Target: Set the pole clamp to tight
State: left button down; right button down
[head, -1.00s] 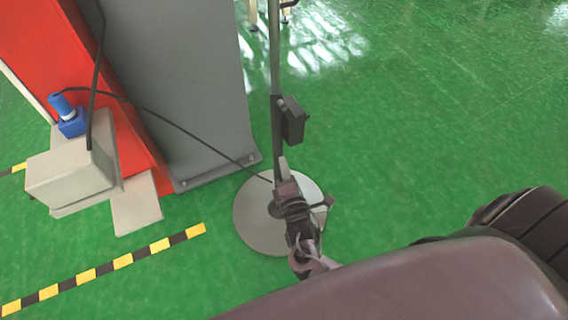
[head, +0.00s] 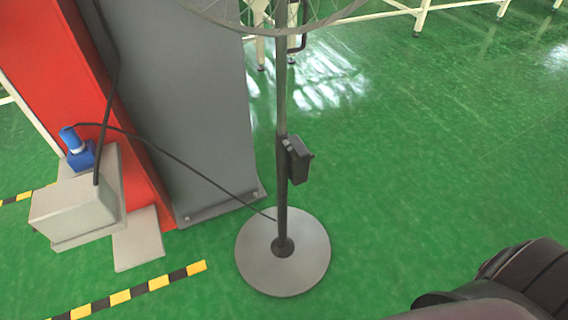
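A dark upright pole (head: 282,110) stands on a round grey base plate (head: 260,262) in the middle of the head view. A black box (head: 300,160) is fixed to the pole's right side, with a small part on the pole beside it. I cannot tell whether that part is the pole clamp, nor any clamp's setting. The pole continues up past a wire fan grille (head: 225,12) cut off by the top edge. Neither of my grippers is in view. Only dark parts of my own body show at the lower right.
A grey column (head: 190,110) with a red side (head: 60,70) stands left of the pole. A grey box (head: 72,212) and a blue plug (head: 80,152) are beside it. A black cable crosses to the pole. Green floor is clear to the right; white table legs (head: 420,18) stand behind.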

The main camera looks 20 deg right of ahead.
aim_at(289, 147)
jog(key=z, duration=1.6)
jog(key=i, duration=0.4)
